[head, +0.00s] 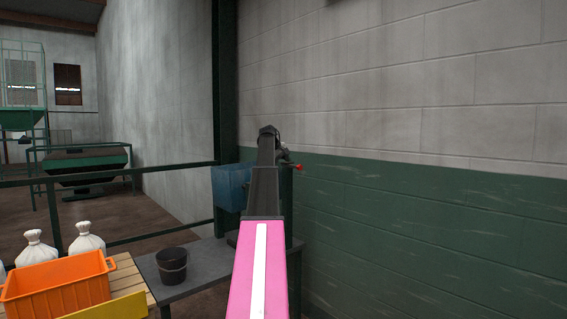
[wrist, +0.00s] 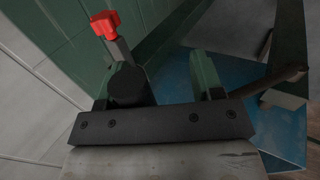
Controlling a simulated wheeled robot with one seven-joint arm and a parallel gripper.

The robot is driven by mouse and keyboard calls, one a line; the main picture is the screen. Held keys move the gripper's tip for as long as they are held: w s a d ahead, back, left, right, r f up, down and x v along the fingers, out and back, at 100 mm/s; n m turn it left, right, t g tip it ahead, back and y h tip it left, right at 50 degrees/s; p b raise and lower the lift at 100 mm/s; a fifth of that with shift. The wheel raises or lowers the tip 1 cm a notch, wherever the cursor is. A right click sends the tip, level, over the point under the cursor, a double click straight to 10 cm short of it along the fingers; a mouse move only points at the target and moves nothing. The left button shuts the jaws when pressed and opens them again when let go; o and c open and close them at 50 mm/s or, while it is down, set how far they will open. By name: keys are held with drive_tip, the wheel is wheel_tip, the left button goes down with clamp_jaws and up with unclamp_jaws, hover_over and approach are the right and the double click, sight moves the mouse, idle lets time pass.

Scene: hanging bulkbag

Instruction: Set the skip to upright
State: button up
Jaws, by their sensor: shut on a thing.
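The skip is the blue container (head: 229,187), partly hidden behind my arm in the head view. It looks close to level there, but I cannot tell its exact tilt. Its blue surface also fills the right of the wrist view (wrist: 240,78). My gripper (head: 268,133) is at the far end of my raised arm, by the skip and the wall. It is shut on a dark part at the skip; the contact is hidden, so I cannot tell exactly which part. A red knob (head: 298,167) on a grey rod shows right of my arm, and in the wrist view (wrist: 105,24).
A grey bench (head: 200,281) with a black bucket (head: 172,266) stands below left. An orange crate (head: 60,286) and white sacks (head: 87,240) sit at lower left. A dark green post (head: 224,90) and railing (head: 185,170) stand beside the skip. The block wall (head: 440,180) closes the right side.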

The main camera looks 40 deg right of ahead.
drive_tip(key=shift+d+r, duration=0.2)
drive_tip(key=shift+r, duration=0.05)
idle(0.5)
drive_tip(key=v, duration=1)
drive_tip(key=shift+a+r, duration=0.2)
drive_tip(key=shift+r, duration=0.1)
drive_tip(key=w+a+f+t+y, duration=0.1)
drive_tip(key=a+f+y, duration=0.1)
drive_tip(key=a+f, duration=1.75)
drive_tip(key=a+f+y, duration=0.1)
drive_tip(key=a+f, duration=1.6)
drive_tip(key=f, duration=0.5)
drive_tip(key=s+a+f+y, duration=0.1)
drive_tip(key=s+a+f, duration=1.1)
drive_tip(key=a, duration=0.3)
drive_tip(key=s+a+f+g+y, duration=0.1)
drive_tip(key=s+a+f+y, duration=0.1)
drive_tip(key=s+a+f, duration=1)
drive_tip(key=a, duration=0.4)
drive_tip(key=shift+s+f+y, duration=0.2)
drive_tip(key=shift+s+y, duration=0.1)
drive_tip(key=shift+s, duration=0.1)
